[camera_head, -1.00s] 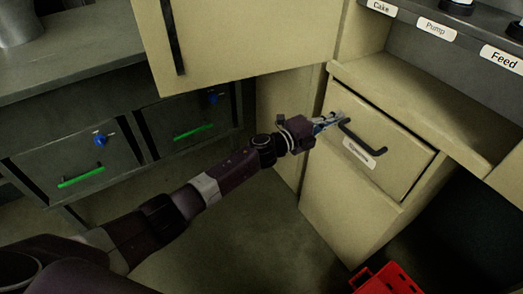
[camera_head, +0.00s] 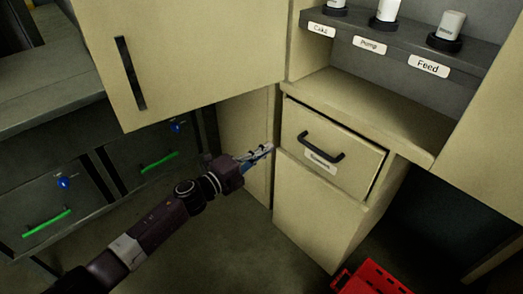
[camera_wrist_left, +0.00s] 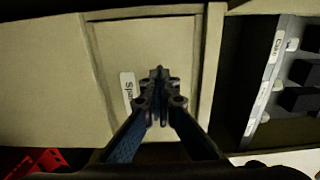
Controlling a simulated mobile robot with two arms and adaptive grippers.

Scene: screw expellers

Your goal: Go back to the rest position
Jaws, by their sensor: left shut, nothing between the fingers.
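My left gripper (camera_head: 262,153) is shut and empty in the head view, just left of the beige drawer (camera_head: 354,178) with a black handle (camera_head: 320,148) and a small white label. The gripper is apart from the handle. In the left wrist view the shut fingers (camera_wrist_left: 158,78) point toward a beige panel with a white label (camera_wrist_left: 128,92) that they partly cover. My right gripper is not in view.
A beige cabinet door (camera_head: 190,60) hangs above and behind my arm. Dark drawers with green handles (camera_head: 46,223) stand at left. A red crate (camera_head: 370,279) is on the floor at lower right. Labelled switches (camera_head: 386,12) sit on the upper shelf.

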